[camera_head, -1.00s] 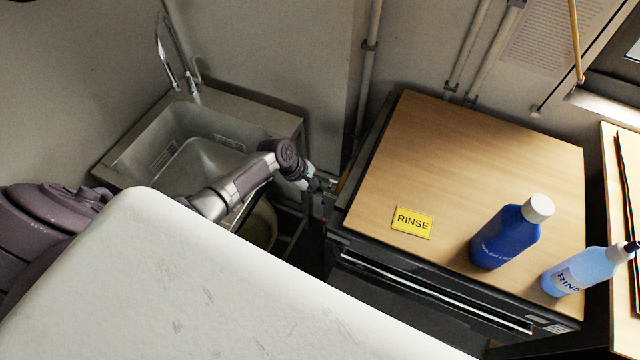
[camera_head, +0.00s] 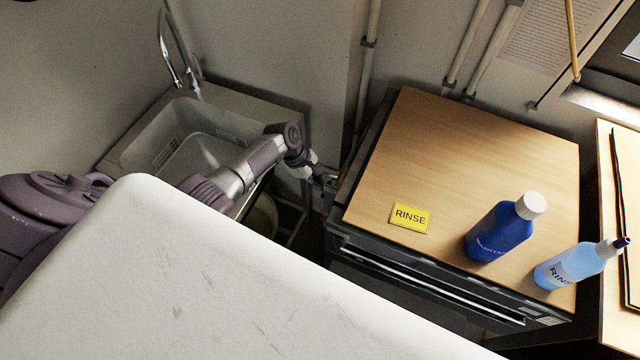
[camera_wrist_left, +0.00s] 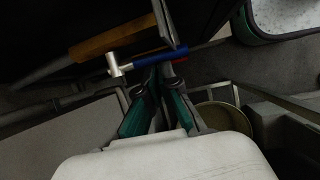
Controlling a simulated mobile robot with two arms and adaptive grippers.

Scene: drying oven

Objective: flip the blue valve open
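The blue valve handle (camera_wrist_left: 160,57) lies nearly crosswise in the left wrist view, with a silver fitting (camera_wrist_left: 117,66) at its left end. My left gripper (camera_wrist_left: 157,72) has its teal-sided fingers converging at the handle, with the tips right at or just under it. I cannot tell whether they touch it or how wide the gap between the tips is. In the head view, my left gripper (camera_head: 328,184) is small and dark beside the wooden-topped oven's left side. The valve is not clear there. My right gripper is in neither view.
A sink (camera_head: 135,155) stands at the left. The oven's wooden top (camera_head: 470,150) carries a yellow RINSE sign (camera_head: 410,217), a dark blue bottle (camera_head: 497,235) and a light blue bottle (camera_head: 570,268). In the wrist view, an orange bar (camera_wrist_left: 110,38) runs just above the valve. A round bin (camera_wrist_left: 222,117) stands at right.

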